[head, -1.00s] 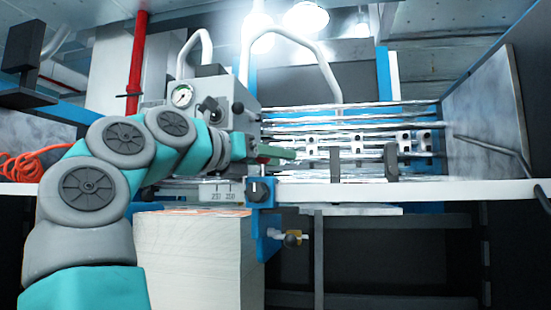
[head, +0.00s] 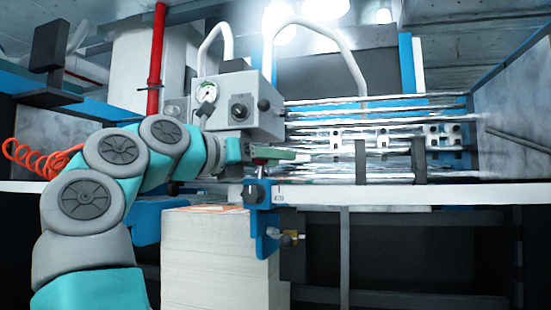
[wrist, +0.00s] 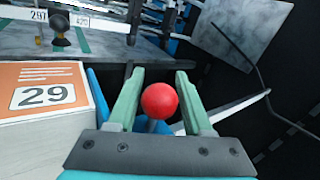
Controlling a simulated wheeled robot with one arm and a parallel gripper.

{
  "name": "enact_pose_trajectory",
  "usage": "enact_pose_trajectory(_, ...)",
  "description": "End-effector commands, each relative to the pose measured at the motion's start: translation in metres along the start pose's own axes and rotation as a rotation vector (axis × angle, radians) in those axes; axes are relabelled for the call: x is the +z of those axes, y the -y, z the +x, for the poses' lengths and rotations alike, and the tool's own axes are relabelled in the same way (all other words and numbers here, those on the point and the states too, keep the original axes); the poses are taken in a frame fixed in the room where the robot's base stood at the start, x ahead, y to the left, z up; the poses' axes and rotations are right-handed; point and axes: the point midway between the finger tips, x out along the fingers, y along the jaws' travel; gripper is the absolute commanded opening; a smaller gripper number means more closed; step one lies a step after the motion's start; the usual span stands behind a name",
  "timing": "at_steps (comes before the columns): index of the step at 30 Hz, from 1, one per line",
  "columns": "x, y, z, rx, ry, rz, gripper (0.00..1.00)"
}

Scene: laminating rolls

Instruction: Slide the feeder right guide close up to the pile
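The paper pile (head: 212,262) stands below the white bar, its orange top sheet marked 29 (wrist: 45,95) in the wrist view. The blue right guide (head: 262,232), with a black dial, hangs from the bar at the pile's right side. Its blue part also shows along the pile's edge in the wrist view (wrist: 100,90). I cannot tell whether it touches the pile. A red ball knob (wrist: 160,100) on a grey stem sits between both green fingers of my gripper (wrist: 160,74), which appear closed on its sides. In the head view my gripper (head: 290,155) is above the guide.
The white bar (head: 400,194) runs across the front. Behind it are shiny rollers (head: 380,110), two dark uprights and a grey box with a gauge (head: 206,92). A slanted grey panel (head: 512,100) closes the right side. Below the bar, right of the guide, is dark open space.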

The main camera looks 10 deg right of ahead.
Motion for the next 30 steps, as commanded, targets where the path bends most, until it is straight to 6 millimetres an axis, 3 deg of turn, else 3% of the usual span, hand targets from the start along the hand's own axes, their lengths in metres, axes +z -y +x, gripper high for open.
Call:
enact_pose_trajectory(5, 0.000, 0.000, 0.000, 0.000, 0.000, 0.000, 0.71)
enact_pose_trajectory(17, 0.001, 0.000, -0.007, 0.000, 0.002, 0.000, 0.71)
enact_pose_trajectory(30, 0.002, 0.000, -0.070, 0.001, 0.004, -0.001, 0.71)
